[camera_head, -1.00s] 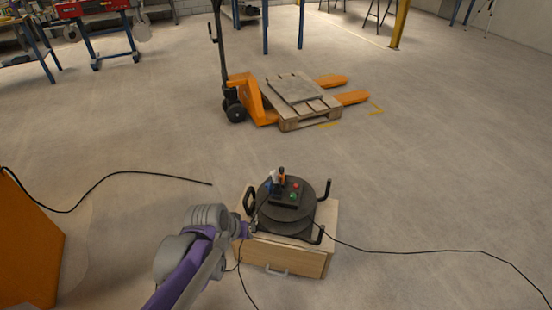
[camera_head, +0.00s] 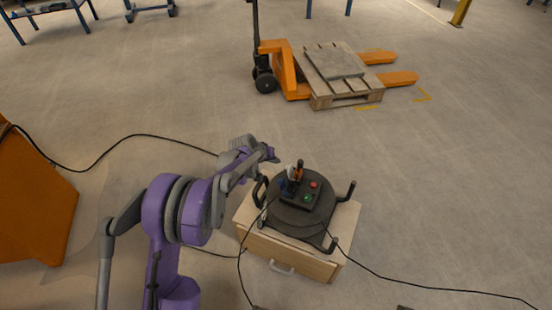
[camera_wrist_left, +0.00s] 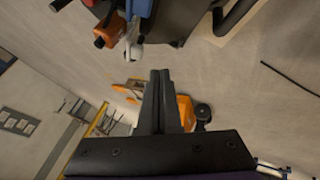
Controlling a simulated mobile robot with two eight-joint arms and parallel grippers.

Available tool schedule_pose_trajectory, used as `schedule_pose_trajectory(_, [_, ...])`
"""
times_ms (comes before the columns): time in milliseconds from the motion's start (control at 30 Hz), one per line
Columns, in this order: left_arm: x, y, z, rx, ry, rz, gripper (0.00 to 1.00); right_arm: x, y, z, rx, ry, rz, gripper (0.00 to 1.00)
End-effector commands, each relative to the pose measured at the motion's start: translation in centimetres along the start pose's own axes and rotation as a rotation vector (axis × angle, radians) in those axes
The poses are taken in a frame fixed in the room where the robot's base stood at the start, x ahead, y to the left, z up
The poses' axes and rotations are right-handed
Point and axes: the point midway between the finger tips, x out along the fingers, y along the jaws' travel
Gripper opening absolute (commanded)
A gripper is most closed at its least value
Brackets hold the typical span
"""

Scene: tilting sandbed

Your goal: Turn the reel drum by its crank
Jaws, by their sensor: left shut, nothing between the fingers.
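The reel drum (camera_head: 290,219) is a round black drum lying flat in a black frame with upright handles. Small upright pieces, one orange-tipped (camera_head: 299,167), stand at the box's back; I cannot tell for sure which part is the crank. The orange piece also shows in the left wrist view (camera_wrist_left: 109,31), beside blue and white parts. My left gripper (camera_head: 271,154) is shut and empty, just behind and left of these pieces, apart from them. Its closed fingers (camera_wrist_left: 160,73) point past them. My right gripper is not in view.
The drum stands on a light wooden cabinet (camera_head: 287,262) with a front handle. Black cables run over the floor on both sides. An orange panel (camera_head: 35,205) is at the left. An orange pallet jack (camera_head: 290,75) with a pallet (camera_head: 345,98) stands behind; open floor lies between.

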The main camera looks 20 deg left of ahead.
Motion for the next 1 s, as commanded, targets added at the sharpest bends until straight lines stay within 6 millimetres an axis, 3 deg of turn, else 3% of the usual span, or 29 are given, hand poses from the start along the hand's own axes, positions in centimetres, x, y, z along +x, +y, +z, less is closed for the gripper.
schedule_pose_trajectory(100, [3.1,-0.1,0.1,0.0,-0.002,0.001,0.0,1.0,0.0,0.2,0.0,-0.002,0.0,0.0])
schedule_pose_trajectory(300, [6.7,0.5,0.1,0.002,-0.002,0.001,0.0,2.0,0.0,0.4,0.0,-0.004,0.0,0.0])
schedule_pose_trajectory(600, [7.9,3.4,0.1,0.0,-0.001,0.001,0.0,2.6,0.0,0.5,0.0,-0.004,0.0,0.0])
schedule_pose_trajectory(1000, [7.9,3.5,0.0,-0.001,-0.001,0.0,0.0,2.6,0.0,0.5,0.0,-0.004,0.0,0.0])
